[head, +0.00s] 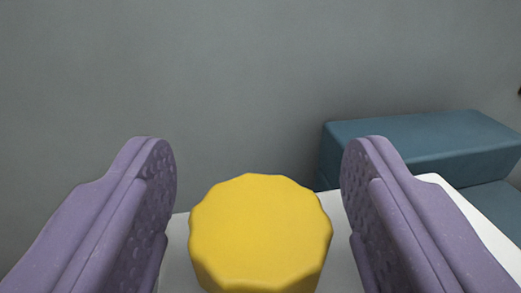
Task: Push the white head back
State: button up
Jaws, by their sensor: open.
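A yellow knob (258,232) with a scalloped rim stands at the bottom centre of the head view. Below and behind it is a white flat-topped block (472,215), which seems to be the white head and to carry the knob. Much of the block is hidden by the knob and my fingers or cut off by the frame. My gripper (258,160) is open, with one purple finger on each side of the knob. Gaps show between the knob and both fingers, and I see no contact.
A blue-green padded box or bench (425,143) stands behind the white block at the right. A plain grey wall (200,75) fills the background. The area above the knob and to the upper left looks clear.

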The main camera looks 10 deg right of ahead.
jog(key=shift+c, duration=0.2)
grip_shut()
jog(key=d+b, duration=0.1)
jog(key=d, duration=0.7)
jog(key=shift+s+d+b, duration=0.2)
jog(key=shift+d+b, duration=0.2)
jog(key=shift+c, duration=0.8)
grip_release()
jog(key=shift+o, duration=1)
jog(key=shift+d, duration=0.2)
jog(key=shift+a, duration=0.1)
